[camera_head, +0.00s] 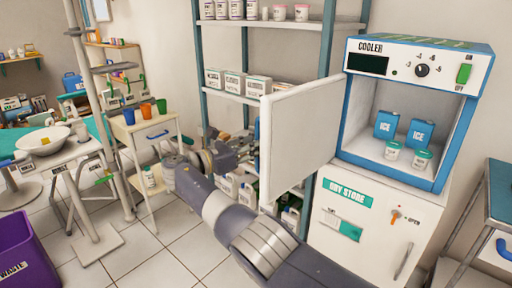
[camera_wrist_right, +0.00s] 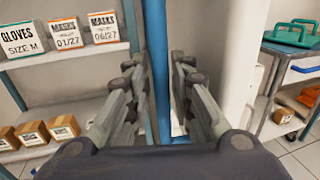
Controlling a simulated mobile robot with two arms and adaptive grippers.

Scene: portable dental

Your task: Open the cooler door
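The cooler (camera_head: 465,65) is a white box with blue edges on top of the dry store cabinet. Its white door (camera_head: 300,130) stands wide open, swung out to the left, and the inside shows. Two blue ice packs (camera_head: 387,125) and two small lidded jars (camera_head: 421,158) sit inside. My right gripper (camera_head: 250,152) is beside the free left edge of the door; I cannot tell whether it touches. My left gripper is out of view.
A shelf rack with blue posts (camera_head: 327,40) and labelled boxes (camera_head: 225,80) stands behind the door. The dry store cabinet (camera_head: 375,225) is under the cooler. A small trolley (camera_head: 150,128) with cups is at left. A blue-edged table (camera_head: 500,190) is at far right.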

